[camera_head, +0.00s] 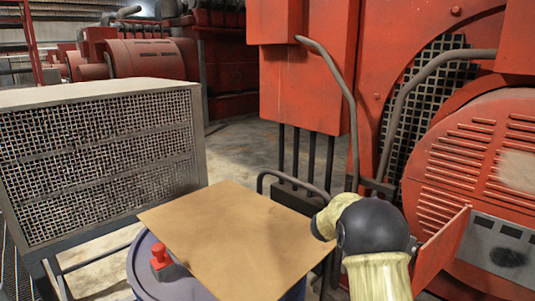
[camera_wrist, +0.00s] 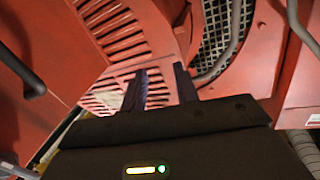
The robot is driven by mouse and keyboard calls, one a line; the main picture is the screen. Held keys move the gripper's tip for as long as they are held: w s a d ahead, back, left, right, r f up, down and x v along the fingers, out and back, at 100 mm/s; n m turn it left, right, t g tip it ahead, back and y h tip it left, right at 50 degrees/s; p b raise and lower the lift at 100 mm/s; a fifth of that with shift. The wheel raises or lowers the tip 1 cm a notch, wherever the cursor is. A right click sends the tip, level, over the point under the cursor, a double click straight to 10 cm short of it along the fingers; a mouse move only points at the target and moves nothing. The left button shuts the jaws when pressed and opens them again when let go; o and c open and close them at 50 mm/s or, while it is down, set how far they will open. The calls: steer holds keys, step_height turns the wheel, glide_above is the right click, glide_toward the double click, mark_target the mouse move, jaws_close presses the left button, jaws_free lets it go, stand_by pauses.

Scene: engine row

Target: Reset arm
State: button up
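My gripper (camera_wrist: 160,72) shows in the wrist view with its two dark fingers apart and nothing between them. It faces red machinery with louvred slots and a round mesh opening. In the head view part of my arm, a black joint with cream covers, rises at the lower right. The gripper itself cannot be made out there.
A grey mesh cabinet (camera_head: 100,150) stands left. A large red engine (camera_head: 470,170) with bent pipes is close on the right. Open floor (camera_head: 240,150) lies behind.

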steer(key=s+a+f+n+t+y, duration=0.1)
steer(key=s+a+f+n+y, duration=0.3)
steer(key=a+y, duration=0.3)
steer(key=s+a+f+n+t+y, duration=0.1)
steer(key=s+a+f+n+y, duration=0.1)
steer(key=s+a+n+y, duration=0.4)
steer(key=s+a+f+n+g, duration=0.1)
steer(key=s+f+g, duration=0.1)
steer(key=s, duration=0.6)
steer(key=s+a+f+n+g+y, duration=0.1)
steer(key=s+a+f+g, duration=0.1)
steer(key=s, duration=0.6)
steer(key=s+a+f+n+g+y, duration=0.1)
steer(key=s+f+g, duration=0.3)
steer(key=s, duration=0.5)
steer(key=shift+a+f+n, duration=0.25)
steer(key=shift+n, duration=0.15)
steer(key=shift+w, duration=0.2)
